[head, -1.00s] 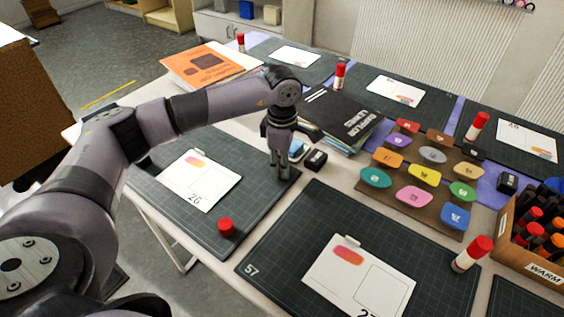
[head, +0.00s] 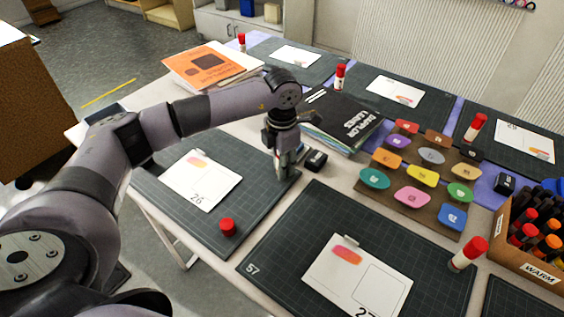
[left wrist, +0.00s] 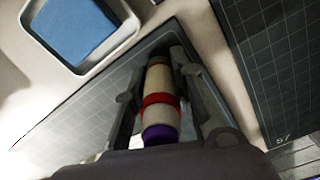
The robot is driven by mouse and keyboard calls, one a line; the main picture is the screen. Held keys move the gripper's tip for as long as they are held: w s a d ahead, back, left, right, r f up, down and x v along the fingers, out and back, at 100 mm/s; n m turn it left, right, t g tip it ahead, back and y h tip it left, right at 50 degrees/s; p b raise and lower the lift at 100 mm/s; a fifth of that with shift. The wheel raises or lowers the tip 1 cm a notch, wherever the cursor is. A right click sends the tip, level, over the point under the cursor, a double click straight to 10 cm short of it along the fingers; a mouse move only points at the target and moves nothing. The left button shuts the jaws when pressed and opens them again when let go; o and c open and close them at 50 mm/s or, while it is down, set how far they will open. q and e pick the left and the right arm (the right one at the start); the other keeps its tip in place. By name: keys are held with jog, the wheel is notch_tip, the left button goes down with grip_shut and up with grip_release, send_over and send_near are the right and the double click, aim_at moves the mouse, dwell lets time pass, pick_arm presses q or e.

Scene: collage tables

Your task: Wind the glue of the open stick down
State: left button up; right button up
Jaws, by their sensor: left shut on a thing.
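The open glue stick (left wrist: 158,88) shows in the left wrist view as a pale barrel with a red band. Purple glue (left wrist: 160,134) stands out of its near end. My left gripper (left wrist: 165,100) is shut on the stick, with one finger on each side. In the head view my left gripper (head: 284,170) points down at the right edge of the mat with card 26, and its fingers largely hide the stick. A loose red cap (head: 228,227) lies on that mat's front part. My right gripper is not in view.
A black sharpener-like block (head: 316,160) stands just right of the gripper. A blue pad in a pale tray (left wrist: 75,28) is close by. Black books (head: 345,120), a board of coloured ovals (head: 400,196) and capped glue sticks (head: 469,252) stand further right.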

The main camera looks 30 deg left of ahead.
pick_arm(q)
jog(key=n, duration=0.3)
jog(key=shift+f+p, duration=0.1)
jog(key=shift+p, duration=0.3)
jog(key=shift+s+n+p, duration=0.1)
jog(key=shift+n+p, duration=0.25)
jog(key=shift+n, duration=1.55)
jog(key=n+p, duration=0.1)
jog(key=n, duration=0.1)
jog(key=shift+n, duration=0.9)
jog(key=shift+p, duration=0.3)
jog(key=o, duration=1.1)
jog(key=shift+o, duration=0.5)
